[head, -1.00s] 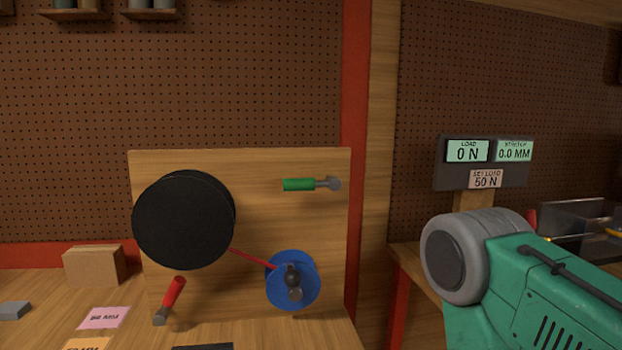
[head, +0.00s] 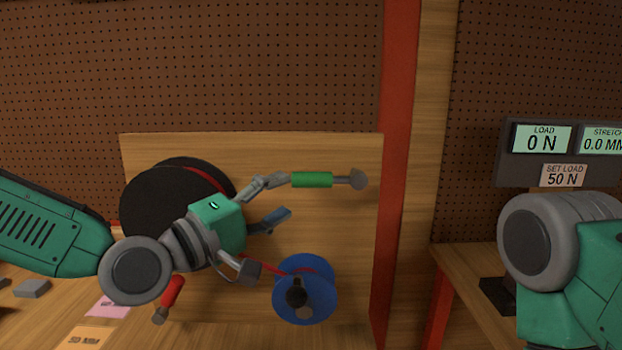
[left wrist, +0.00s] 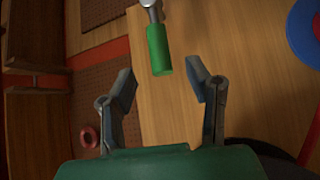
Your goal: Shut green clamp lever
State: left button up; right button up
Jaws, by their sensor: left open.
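The green clamp lever (head: 312,180) points left from its grey pivot (head: 357,179) on the upright wooden board, lying level. My left gripper (head: 281,198) is open in front of the board, just left of the lever's free end. In the head view its upper finger overlaps the lever's tip; I cannot tell whether they touch. In the left wrist view the green lever (left wrist: 159,50) lies between and just ahead of the open fingertips (left wrist: 161,72), with a gap on each side. My right arm shows at the right; its gripper is out of view.
A black drum (head: 150,195) is partly hidden behind my left gripper. A blue spool (head: 318,290) with a dark knob sits below the lever, and a red handle (head: 172,291) at lower left. The display (head: 541,139) reads load 0 N, set load 50 N.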

aim_at(310, 185)
pick_arm(q)
jog(key=x, duration=0.6)
jog(key=shift+s+d, duration=0.2)
jog(key=shift+d, duration=0.2)
jog(key=shift+w+d+p, duration=0.15)
jog(key=shift+w+p, duration=0.15)
jog(key=shift+w, duration=0.1)
jog(key=shift+w+r, duration=0.1)
jog(key=shift+w, duration=0.1)
jog(key=shift+w+a, duration=0.3)
jog(key=shift+a, duration=0.25)
jog(key=shift+d, duration=0.45)
jog(key=shift+c, duration=0.8)
jog(key=shift+d, duration=0.35)
grip_shut()
